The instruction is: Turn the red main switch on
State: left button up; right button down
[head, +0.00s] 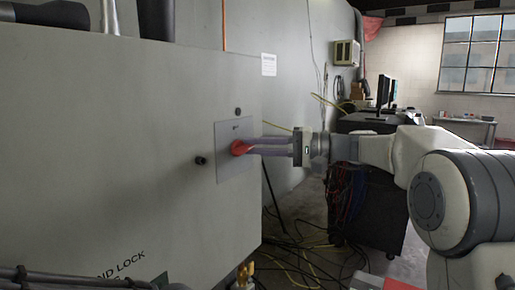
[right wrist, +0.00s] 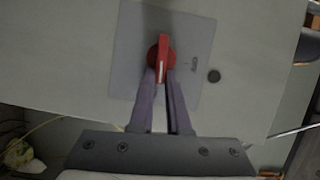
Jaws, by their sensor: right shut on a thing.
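The red main switch (head: 239,148) sits on a light grey square plate (head: 230,173) on the front of a grey cabinet. It also shows in the right wrist view (right wrist: 161,48), a round red base with a raised handle. My right gripper (head: 250,147) reaches in from the right, its two long purple-grey fingers shut on the handle. In the right wrist view the fingertips (right wrist: 162,76) meet at the handle's lower end, one finger on each side. The fingers hide part of the switch in the head view. My left gripper is not in view.
The grey cabinet (head: 100,140) fills the left side. Cables lie on the floor (head: 300,260), and a dark cart (head: 375,210) with cables stands behind my right arm.

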jog(key=shift+a+f+m+y, duration=0.15)
jog(key=shift+f+m+y, duration=0.15)
jog(key=shift+m, duration=0.2)
jog(key=c, duration=0.9)
grip_release()
jog(key=shift+s, duration=0.1)
jog(key=shift+a, duration=0.1)
jog(key=shift+r, duration=0.1)
jog(key=b+v, duration=0.1)
jog(key=v, duration=0.9)
jog(key=shift+d+b, duration=0.3)
jog(key=shift+d, duration=0.1)
